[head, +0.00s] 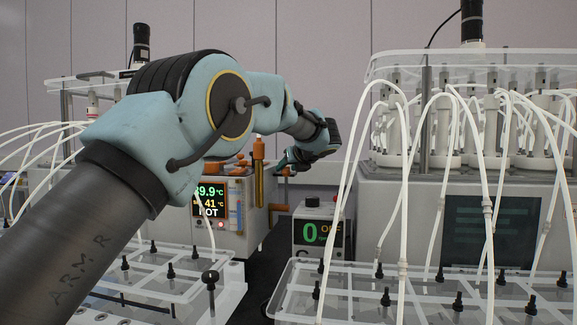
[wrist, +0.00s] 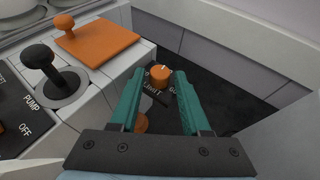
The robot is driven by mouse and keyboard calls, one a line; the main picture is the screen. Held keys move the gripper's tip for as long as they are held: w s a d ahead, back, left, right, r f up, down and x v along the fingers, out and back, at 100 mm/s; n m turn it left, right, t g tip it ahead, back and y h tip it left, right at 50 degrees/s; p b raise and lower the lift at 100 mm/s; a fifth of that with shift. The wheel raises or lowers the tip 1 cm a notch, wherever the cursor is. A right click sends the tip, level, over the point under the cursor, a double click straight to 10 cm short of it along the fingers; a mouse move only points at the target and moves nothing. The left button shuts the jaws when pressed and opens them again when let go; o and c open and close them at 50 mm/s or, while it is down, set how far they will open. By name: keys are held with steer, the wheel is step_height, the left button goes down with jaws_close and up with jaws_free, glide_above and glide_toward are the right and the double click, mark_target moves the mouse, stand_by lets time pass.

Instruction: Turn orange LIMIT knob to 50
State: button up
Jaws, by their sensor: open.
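The orange LIMIT knob (wrist: 160,79) shows in the wrist view on a dark panel, with a white mark near its far edge. The word LIMIT is printed on its near side, and scale figures are partly visible beside it. My gripper (wrist: 158,76) is open, with one teal finger to the left of the knob and one to the right. I cannot tell whether either finger touches it. In the head view my gripper (head: 288,160) is above the right side of the heater unit (head: 232,202); I cannot make out the knob there.
The wrist view shows a black lever (wrist: 46,60) marked PUMP and OFF and an orange plate (wrist: 97,40) at left. In the head view, a small box with a green 0 (head: 310,234) stands right of the heater. Reactor racks with white tubes (head: 440,110) crowd the right.

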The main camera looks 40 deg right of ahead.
jaws_close()
stand_by(0.3)
steer(key=shift+w+a+f+m+h+b, duration=0.2)
steer(key=shift+m+h+b, duration=0.1)
steer(key=shift+b, duration=0.4)
steer(key=shift+s+r+m+g+h+b, duration=0.1)
steer(key=shift+m+g+h+b, duration=0.2)
steer(key=shift+m+h+b, duration=0.15)
steer(key=shift+r, duration=0.1)
